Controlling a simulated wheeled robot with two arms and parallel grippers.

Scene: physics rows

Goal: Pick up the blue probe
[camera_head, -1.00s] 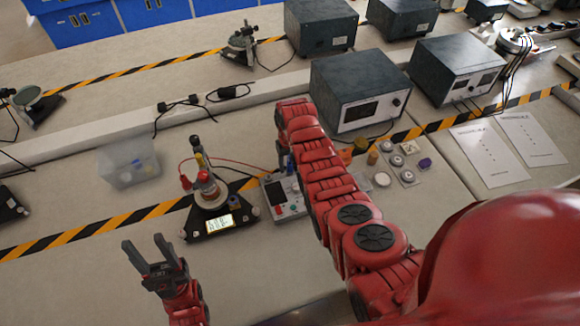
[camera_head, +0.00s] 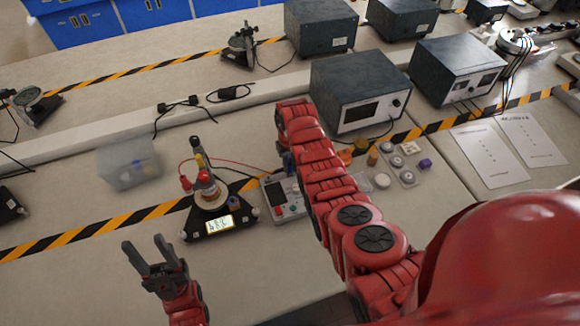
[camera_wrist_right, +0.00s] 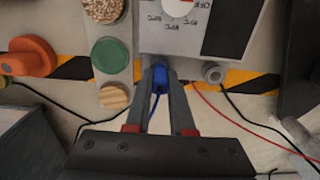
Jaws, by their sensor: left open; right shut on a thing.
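The blue probe (camera_wrist_right: 159,80) is in the right wrist view, at the edge of a grey meter (camera_wrist_right: 222,38), with a blue cable trailing from it. My right gripper (camera_wrist_right: 161,70) is shut on the blue probe, one finger on each side. I cannot tell whether the probe is still seated in the meter. In the head view the meter (camera_head: 277,207) lies beside my right forearm, and the gripper end is small and partly hidden. My left gripper (camera_head: 145,245) is open and empty above the front of the bench.
A black stand with a lit display (camera_head: 217,224) is left of the meter, joined by a red wire (camera_wrist_right: 218,115). A clear bin (camera_head: 128,168) is further left. A dark power box (camera_head: 362,92) stands behind my right arm. Several small samples lie to the right.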

